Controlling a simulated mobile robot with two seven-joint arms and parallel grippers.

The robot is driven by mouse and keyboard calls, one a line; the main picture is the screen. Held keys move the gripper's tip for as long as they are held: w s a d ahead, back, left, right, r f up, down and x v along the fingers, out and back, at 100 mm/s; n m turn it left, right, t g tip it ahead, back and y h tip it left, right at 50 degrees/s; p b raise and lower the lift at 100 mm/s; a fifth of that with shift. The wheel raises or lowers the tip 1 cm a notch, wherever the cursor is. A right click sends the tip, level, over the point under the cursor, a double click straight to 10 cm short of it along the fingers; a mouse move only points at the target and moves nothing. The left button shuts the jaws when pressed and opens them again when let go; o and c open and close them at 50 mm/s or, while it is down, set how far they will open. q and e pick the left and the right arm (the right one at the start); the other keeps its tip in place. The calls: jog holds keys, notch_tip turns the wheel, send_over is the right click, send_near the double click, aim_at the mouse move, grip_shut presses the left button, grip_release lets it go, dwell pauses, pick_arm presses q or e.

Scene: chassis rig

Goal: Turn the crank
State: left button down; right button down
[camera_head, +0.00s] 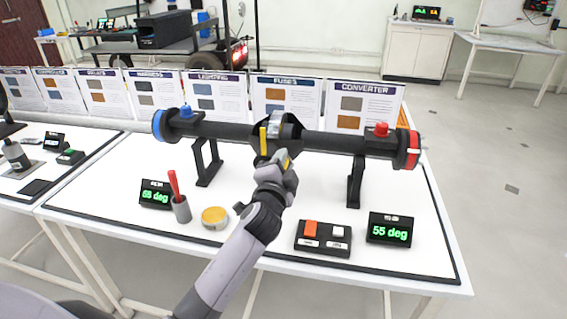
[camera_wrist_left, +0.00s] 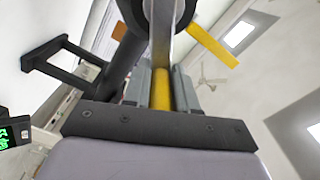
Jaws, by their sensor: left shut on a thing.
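The crank sits at the middle of a long black shaft (camera_head: 225,131) held level on black stands above the white table. My left gripper (camera_head: 284,164) is just below the hub, shut on the yellow crank handle (camera_head: 288,161). In the left wrist view the yellow handle (camera_wrist_left: 160,88) lies between the grey fingers, with another yellow bar (camera_wrist_left: 213,45) sticking out at upper right. The fingers partly hide the handle. My right gripper is not in view.
The shaft has a blue left end (camera_head: 160,124) and a red right end (camera_head: 412,149). Posters line the back.

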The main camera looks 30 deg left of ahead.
pick_arm(q)
jog(key=shift+a+r, duration=0.4)
jog(key=c, duration=1)
grip_release()
jog(key=shift+o, duration=0.2)
jog(key=shift+f, duration=0.1)
jog(key=shift+d, duration=0.1)
jog(key=shift+f, duration=0.1)
jog(key=shift+s+d, duration=0.15)
jog(key=shift+s, duration=0.15)
jog(key=v, duration=0.6)
jog(key=shift+s, duration=0.25)
